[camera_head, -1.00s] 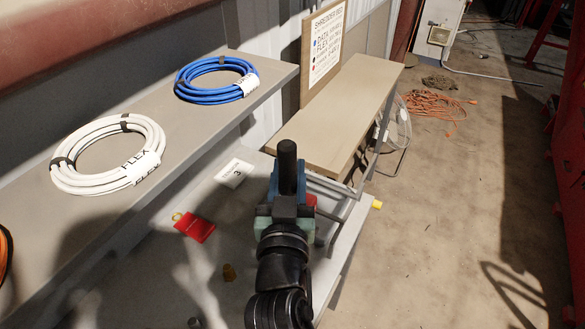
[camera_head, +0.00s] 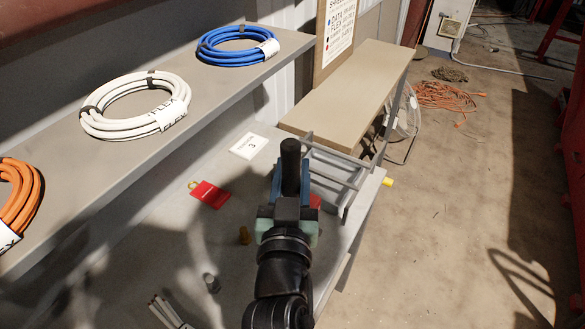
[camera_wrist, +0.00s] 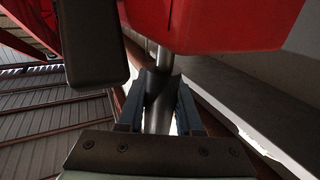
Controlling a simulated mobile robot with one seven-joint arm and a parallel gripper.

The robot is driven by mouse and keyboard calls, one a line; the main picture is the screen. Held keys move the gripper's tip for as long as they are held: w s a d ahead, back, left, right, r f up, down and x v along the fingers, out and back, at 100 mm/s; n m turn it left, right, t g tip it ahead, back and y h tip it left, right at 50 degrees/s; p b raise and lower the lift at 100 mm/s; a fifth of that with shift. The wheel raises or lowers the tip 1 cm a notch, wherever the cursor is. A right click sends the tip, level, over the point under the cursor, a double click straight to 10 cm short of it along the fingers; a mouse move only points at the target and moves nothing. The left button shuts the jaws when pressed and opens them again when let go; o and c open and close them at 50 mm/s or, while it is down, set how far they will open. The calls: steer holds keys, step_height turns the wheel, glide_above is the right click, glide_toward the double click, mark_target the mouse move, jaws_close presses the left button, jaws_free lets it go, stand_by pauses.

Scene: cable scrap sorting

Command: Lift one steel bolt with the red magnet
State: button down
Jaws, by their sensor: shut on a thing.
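A brass-coloured piece (camera_head: 244,235) stands left of my arm.
A red tag with a yellow ring (camera_head: 210,194) and a card marked 3 (camera_head: 249,146) lie on the bench. A metal rack (camera_head: 338,172) is close right of the gripper. Pale rods (camera_head: 166,312) lie lower left. Orange, white and blue cable coils sit on the shelf (camera_head: 215,85).

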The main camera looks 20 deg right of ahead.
steer(key=shift+f+b, duration=3.5)
steer(key=shift+f, duration=0.1)
steer(key=shift+f+b, duration=0.6)
steer(key=shift+b, duration=0.1)
steer(key=shift+r, duration=0.15)
steer(key=shift+r+p, duration=3.9)
steer(key=shift+r, duration=0.5)
